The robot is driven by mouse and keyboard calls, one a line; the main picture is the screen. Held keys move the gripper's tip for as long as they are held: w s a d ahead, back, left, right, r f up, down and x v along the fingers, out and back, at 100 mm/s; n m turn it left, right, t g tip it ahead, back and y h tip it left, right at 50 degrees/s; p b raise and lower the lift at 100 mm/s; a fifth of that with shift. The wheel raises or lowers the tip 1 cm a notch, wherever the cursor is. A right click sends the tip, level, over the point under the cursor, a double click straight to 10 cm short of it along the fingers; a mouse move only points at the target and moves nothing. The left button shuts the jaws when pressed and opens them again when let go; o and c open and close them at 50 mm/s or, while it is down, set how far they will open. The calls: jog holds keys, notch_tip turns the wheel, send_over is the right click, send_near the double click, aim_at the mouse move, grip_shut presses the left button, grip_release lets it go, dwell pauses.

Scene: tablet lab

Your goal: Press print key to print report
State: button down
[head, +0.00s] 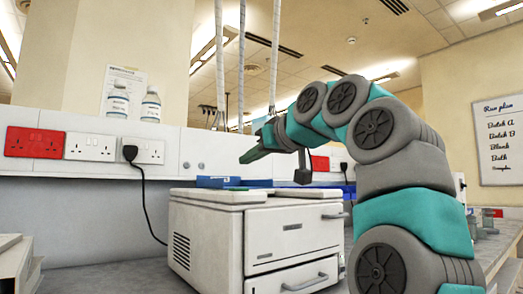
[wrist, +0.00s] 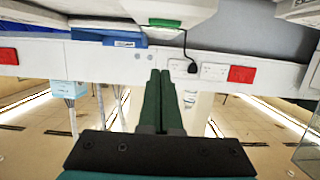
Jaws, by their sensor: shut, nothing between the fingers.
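A white boxy machine with two drawer-like front panels (head: 295,232) stands on the bench in the head view. My gripper (head: 246,157) is above its top, pointing left, clear of it. In the wrist view, which looks upside down, my gripper (wrist: 160,74) has its two green fingers together with nothing between them. A pale machine body (wrist: 150,8) shows at the top edge of that view, with a small green patch (wrist: 165,22) on it. I cannot tell whether this patch is the print key. No print key or printed report can be made out in the head view.
A blue tray (head: 218,182) lies behind the machine's top. Wall sockets (head: 90,148), a black plug with cable (head: 130,152) and two bottles on a ledge (head: 150,107) are at left. Hoses (head: 219,60) hang above. A run plan board (head: 500,140) is at right.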

aim_at(239, 190)
jog(key=shift+x, duration=1.1)
jog(key=shift+f+b, duration=0.8)
jog(key=shift+f, duration=1.25)
